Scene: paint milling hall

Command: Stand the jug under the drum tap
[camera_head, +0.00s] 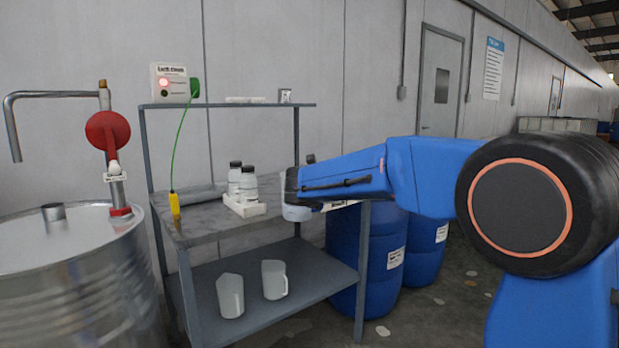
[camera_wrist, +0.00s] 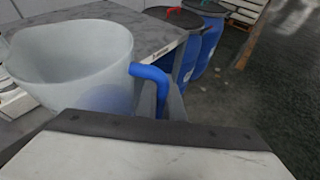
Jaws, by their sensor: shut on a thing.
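A translucent whitish jug (camera_wrist: 75,60) with a blue handle (camera_wrist: 152,76) fills the left of the wrist view, its open mouth up. My gripper (camera_wrist: 155,140) shows as a pale body with a dark edge below it. A steel drum (camera_head: 80,275) stands at the left. On its lid is a red fitting (camera_head: 108,130) with a bent pipe whose spout (camera_head: 15,150) hangs at the far left.
A grey bench (camera_head: 200,228) carries a small tray with bottles (camera_head: 243,185) and a yellow clamp (camera_head: 174,203) on a green cable to a wall box (camera_head: 172,82). Two pale jugs (camera_head: 230,295) stand on the lower shelf (camera_head: 310,275). Blue drums (camera_head: 388,255) stand behind the bench's right end.

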